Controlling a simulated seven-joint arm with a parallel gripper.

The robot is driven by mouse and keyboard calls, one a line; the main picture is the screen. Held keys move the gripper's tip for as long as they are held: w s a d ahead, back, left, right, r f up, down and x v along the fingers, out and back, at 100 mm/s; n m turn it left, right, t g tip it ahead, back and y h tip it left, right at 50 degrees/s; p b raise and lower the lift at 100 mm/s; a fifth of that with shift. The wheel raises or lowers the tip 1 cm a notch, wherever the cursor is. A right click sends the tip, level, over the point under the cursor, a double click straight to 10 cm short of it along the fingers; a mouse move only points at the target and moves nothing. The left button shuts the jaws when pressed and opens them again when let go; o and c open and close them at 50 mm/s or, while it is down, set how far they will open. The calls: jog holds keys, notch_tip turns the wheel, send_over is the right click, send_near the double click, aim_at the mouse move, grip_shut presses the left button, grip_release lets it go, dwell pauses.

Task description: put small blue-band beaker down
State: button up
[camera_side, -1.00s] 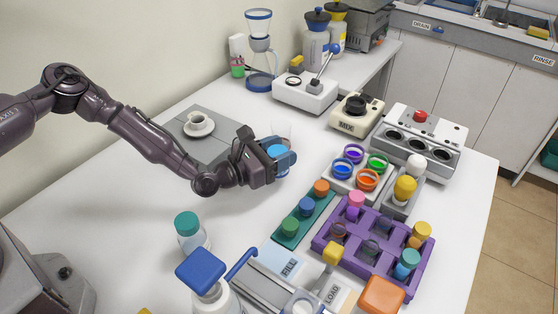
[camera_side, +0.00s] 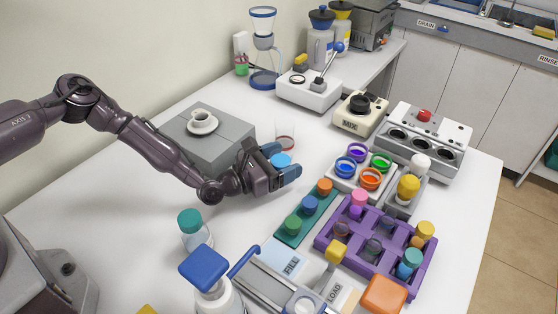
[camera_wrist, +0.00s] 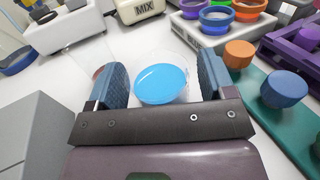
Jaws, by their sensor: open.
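The small beaker (camera_wrist: 161,84) holds bright blue liquid and appears upright on the white table. In the wrist view it sits between the two blue-grey fingers of my gripper (camera_wrist: 160,78), with a gap visible on the left. In the side view the blue of the beaker (camera_side: 281,159) shows between the fingers of my gripper (camera_side: 280,166), which hide most of its body. The gripper is open around it, low over the table. The beaker's band cannot be told from the liquid.
A clear glass with a reddish bottom (camera_side: 285,137) stands just behind the gripper. A green rack (camera_side: 309,217) and purple rack (camera_side: 331,244) stand to the front right.

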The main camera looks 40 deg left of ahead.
jog(key=shift+r, duration=0.2)
jog(key=v, duration=1.2)
jog(key=shift+a, duration=0.1)
